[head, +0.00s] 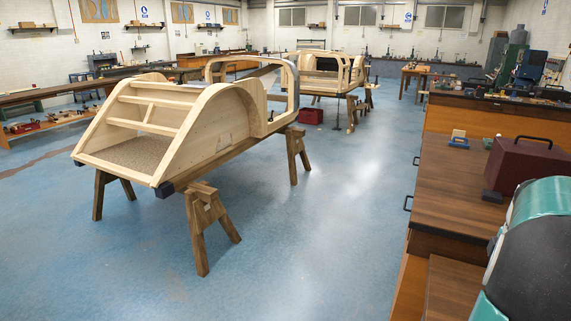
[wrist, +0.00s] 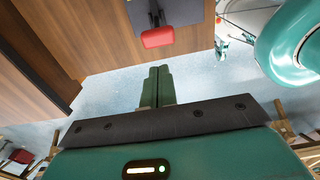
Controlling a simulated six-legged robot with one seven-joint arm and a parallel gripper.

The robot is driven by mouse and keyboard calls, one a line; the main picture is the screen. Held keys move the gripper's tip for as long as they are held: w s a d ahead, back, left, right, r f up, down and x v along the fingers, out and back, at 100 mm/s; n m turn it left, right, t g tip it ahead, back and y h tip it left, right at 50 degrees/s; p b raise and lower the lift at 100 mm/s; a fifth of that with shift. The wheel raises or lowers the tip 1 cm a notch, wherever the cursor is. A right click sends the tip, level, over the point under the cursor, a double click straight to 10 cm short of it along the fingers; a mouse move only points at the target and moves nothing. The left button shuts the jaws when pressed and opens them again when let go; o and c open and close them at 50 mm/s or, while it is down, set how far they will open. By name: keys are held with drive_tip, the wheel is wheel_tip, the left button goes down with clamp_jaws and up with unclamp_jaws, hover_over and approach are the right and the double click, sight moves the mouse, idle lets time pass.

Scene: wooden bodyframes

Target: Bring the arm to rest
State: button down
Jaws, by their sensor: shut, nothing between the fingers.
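My gripper (wrist: 159,72) shows in the wrist view, its two green fingers side by side and closed together with nothing between them. Blue floor shows behind the fingertips. The fingers touch nothing that I can see. In the head view a rounded teal and black part of my arm (head: 535,235) stands at the lower right, in front of the workbench; the gripper is not visible there. A teal curved link of my arm (wrist: 292,45) also fills the upper right of the wrist view.
A wooden workbench (head: 445,190) runs along the right, bearing a dark red box (head: 524,168). In the wrist view a red-ended object (wrist: 157,37) lies over a dark plate beyond the fingers. A wooden bodyframe (head: 205,125) stands on trestles at left. Blue floor (head: 320,230) between is clear.

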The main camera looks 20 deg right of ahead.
drive_tip(key=w+a+r+m+t+h, duration=0.1)
drive_tip(key=w+a+r+m, duration=0.2)
drive_tip(key=a, duration=0.7)
drive_tip(key=w+a+r+t, duration=0.15)
drive_tip(key=w+a, duration=0.35)
drive_tip(key=a, duration=0.6)
drive_tip(key=s+a+m+t, duration=0.1)
drive_tip(key=s+a+m, duration=0.2)
drive_tip(key=a, duration=0.8)
drive_tip(key=s+a+m+t, duration=0.2)
drive_tip(key=s+a+m, duration=0.1)
drive_tip(key=a, duration=0.9)
drive_tip(key=shift+s+f+y, duration=0.2)
drive_tip(key=shift+f+y, duration=0.15)
drive_tip(key=shift+y, duration=0.05)
drive_tip(key=shift+d, duration=0.2)
